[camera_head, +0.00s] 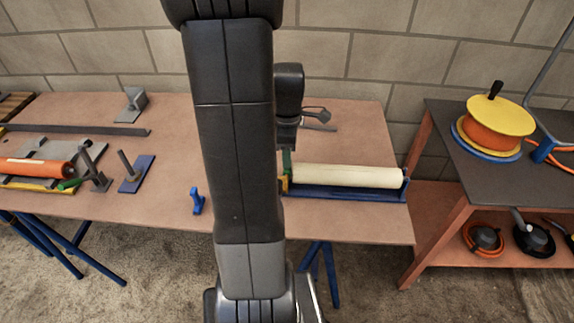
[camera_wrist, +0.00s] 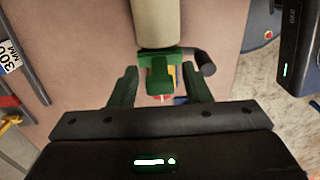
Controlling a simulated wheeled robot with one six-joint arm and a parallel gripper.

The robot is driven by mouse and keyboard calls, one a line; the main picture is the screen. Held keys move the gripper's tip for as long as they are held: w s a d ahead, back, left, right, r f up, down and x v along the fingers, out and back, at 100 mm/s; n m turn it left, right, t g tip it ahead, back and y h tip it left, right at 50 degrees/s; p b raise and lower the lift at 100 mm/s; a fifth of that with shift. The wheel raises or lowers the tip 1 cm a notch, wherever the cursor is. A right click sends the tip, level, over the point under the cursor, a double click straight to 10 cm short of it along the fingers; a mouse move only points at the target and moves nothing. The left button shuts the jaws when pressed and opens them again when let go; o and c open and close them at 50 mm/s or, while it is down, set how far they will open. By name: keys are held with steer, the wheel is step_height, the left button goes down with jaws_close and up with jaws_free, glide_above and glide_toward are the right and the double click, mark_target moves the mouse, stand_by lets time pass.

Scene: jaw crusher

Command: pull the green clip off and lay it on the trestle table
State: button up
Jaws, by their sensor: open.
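The green clip (camera_wrist: 160,72) sits at the near end of a cream roller (camera_wrist: 155,22) in the wrist view. My gripper (camera_wrist: 159,78) is open, its two green fingers on either side of the clip with visible gaps. Whether the clip lies between the fingertips in depth I cannot tell. In the head view the cream roller (camera_head: 345,176) lies in a blue cradle (camera_head: 345,194) on the trestle table (camera_head: 345,222). A bit of green shows at the roller's left end; my arm hides most of that spot, and I cannot tell if it is clip or finger.
A blue upright piece (camera_head: 197,201) stands left of my arm. An orange roller (camera_head: 38,168) and a blue-based post (camera_head: 136,172) are farther left. The table's front right is clear. A dark side table (camera_head: 460,130) with a yellow and orange reel (camera_head: 493,122) stands right.

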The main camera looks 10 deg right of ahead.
jaws_close()
steer(key=shift+r, duration=0.1)
steer(key=shift+r, duration=0.1)
steer(key=shift+r+p, duration=2.5)
steer(key=shift+r, duration=0.4)
